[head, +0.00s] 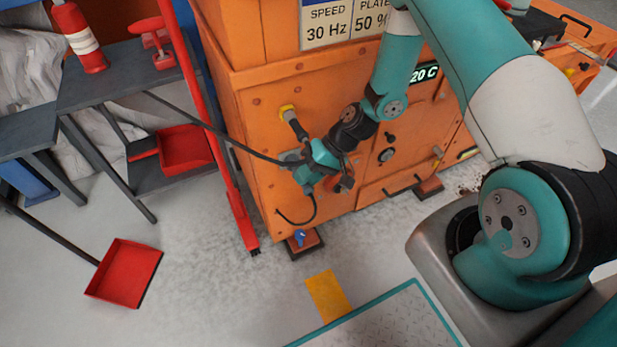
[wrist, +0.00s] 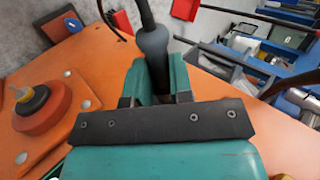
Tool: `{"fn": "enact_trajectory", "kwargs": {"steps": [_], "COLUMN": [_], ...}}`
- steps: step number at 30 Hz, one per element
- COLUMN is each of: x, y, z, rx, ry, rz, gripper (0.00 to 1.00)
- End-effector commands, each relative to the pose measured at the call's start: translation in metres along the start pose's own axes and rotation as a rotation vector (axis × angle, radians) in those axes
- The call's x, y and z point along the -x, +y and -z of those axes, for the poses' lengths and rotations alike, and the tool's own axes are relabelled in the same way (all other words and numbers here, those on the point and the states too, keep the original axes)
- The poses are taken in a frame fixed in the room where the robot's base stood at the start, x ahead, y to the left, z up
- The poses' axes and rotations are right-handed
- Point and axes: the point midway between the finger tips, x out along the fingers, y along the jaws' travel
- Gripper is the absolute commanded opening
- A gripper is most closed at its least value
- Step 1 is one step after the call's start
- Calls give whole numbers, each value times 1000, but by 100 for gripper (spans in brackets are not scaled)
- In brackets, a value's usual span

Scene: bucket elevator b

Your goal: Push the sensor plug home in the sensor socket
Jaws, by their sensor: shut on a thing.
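My gripper (head: 298,163) is in front of the orange machine's panel in the head view. In the wrist view its teal fingers (wrist: 158,76) are shut on a black sleeve-shaped plug (wrist: 152,42) with a dark cable running up from it. The front end of the plug is hidden by the fingers and gripper body. I cannot tell whether the plug touches or sits in a socket.
A dark cable (head: 215,131) runs from the upper left to my gripper. A red post (head: 205,130) stands left of the machine (head: 330,85). A red dustpan (head: 125,272) lies on the floor. An orange round fitting (wrist: 40,110) shows left in the wrist view.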

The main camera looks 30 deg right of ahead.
Motion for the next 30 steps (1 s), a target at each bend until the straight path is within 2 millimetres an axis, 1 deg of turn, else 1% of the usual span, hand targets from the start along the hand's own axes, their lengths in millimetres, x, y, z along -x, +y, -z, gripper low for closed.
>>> {"fn": "enact_trajectory", "kwargs": {"steps": [27,28,29,30], "x": [0,0,0,0], "y": [0,0,0,0], "z": [23,24,23,23], "rx": [1,1,1,1], "ry": [0,1,0,0], "rz": [0,0,0,0], "gripper": [0,23,30,39]}}
